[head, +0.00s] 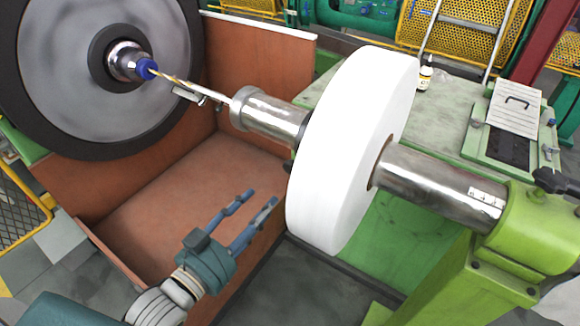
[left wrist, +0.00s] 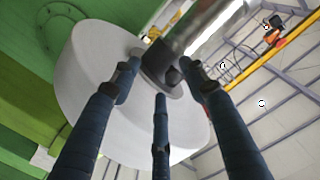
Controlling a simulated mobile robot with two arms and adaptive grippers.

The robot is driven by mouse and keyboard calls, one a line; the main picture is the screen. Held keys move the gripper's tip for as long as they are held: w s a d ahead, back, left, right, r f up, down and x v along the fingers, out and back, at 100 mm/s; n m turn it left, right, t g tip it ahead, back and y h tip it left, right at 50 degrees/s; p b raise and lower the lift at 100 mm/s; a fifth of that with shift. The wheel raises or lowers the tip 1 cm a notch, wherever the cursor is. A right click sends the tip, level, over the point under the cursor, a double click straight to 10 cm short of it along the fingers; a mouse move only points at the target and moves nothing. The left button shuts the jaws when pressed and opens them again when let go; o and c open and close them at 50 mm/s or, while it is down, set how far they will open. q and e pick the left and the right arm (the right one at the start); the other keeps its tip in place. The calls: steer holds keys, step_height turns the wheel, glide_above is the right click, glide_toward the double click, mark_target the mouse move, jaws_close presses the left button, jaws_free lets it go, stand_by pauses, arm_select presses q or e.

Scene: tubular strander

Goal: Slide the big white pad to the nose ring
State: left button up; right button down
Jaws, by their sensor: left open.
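The big white pad (head: 345,150) is a thick upright disc around a horizontal metal shaft (head: 440,186). A wider metal ring (head: 243,108), which looks like the nose ring, is at the shaft's left end, with a stretch of bare shaft between it and the pad. My left gripper (head: 261,198) is open and empty, left of the pad's lower left face and below the shaft. In the left wrist view the pad (left wrist: 90,75) stands beyond the spread fingers (left wrist: 160,80), and a dark block (left wrist: 160,62) sits by the shaft at its hub. My right gripper is out of view.
A large grey disc with a dark rim (head: 90,60) stands at the left. A reddish-brown tray (head: 185,195) lies below the shaft. A green stand (head: 530,225) supports the shaft at right. A small bottle (head: 425,74) stands on the green bench (head: 450,100) behind.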

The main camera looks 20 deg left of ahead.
mark_target(287, 171)
arm_select(q)
steer(key=shift+t+h, duration=0.3)
steer(key=w+d+r+p, duration=0.1)
steer(key=w, duration=0.1)
steer(key=w+d+r+p, duration=0.1)
steer(key=w, duration=0.2)
steer(key=w+d+r+p, duration=0.1)
steer(key=w+d+r, duration=0.1)
steer(key=w, duration=0.1)
steer(key=shift+w, duration=0.25)
steer(key=shift+w+d+f, duration=0.1)
steer(key=shift+w+d, duration=0.05)
steer(key=shift+w, duration=0.45)
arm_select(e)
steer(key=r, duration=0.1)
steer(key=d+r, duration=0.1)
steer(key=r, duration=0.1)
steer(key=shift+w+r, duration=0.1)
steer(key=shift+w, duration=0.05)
arm_select(q)
jaws_close()
steer(key=shift+f, duration=0.1)
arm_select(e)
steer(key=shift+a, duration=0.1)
